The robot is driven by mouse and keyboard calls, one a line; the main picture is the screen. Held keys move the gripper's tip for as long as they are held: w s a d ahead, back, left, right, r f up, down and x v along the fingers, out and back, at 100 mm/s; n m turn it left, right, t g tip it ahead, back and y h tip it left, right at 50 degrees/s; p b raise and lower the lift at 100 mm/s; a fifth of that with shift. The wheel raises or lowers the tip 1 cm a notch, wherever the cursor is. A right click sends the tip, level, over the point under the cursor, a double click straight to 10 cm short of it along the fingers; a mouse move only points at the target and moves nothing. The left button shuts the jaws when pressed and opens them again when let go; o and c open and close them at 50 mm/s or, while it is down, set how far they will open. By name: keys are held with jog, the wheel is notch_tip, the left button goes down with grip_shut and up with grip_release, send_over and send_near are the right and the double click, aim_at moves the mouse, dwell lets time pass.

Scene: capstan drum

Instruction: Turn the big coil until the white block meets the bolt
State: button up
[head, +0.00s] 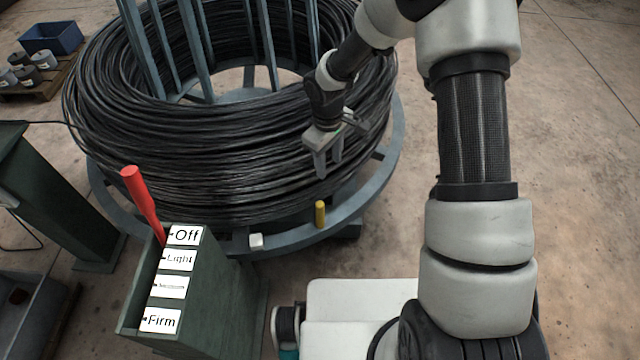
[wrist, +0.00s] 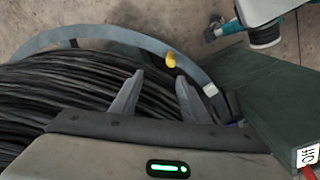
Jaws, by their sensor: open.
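The big coil (head: 200,150) of black wire lies on a blue-grey round frame with upright posts. The white block (head: 256,240) sits on the frame's front rim. A yellow upright peg (head: 320,214), the only bolt-like thing, stands to its right with a clear gap between them. In the wrist view the yellow peg (wrist: 170,60) and the white block (wrist: 210,90) show beyond my fingers. My gripper (head: 328,168) is open and empty, fingers down, at the coil's right front side, above and behind the peg. Whether its fingertips touch the wire I cannot tell.
A green stand (head: 205,285) at the front left carries a red lever (head: 143,205) at the "Off" end of labels running to "Firm". A green post (head: 50,190) stands left. A blue bin (head: 52,38) is at the back left. Floor on the right is clear.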

jog(key=b, duration=0.1)
send_over(320, 213)
jog(key=w, duration=0.2)
notch_tip(320, 213, down, 8)
jog(key=shift+n+g+y, duration=0.3)
jog(key=shift+n, duration=0.1)
jog(key=f+b, duration=0.1)
jog(key=f, duration=0.7)
jog(key=f+b, duration=0.1)
jog(key=f, duration=0.7)
jog(key=shift+s+f+b, duration=0.2)
jog(key=shift+f+b, duration=0.15)
jog(key=shift+f, duration=0.05)
grip_shut()
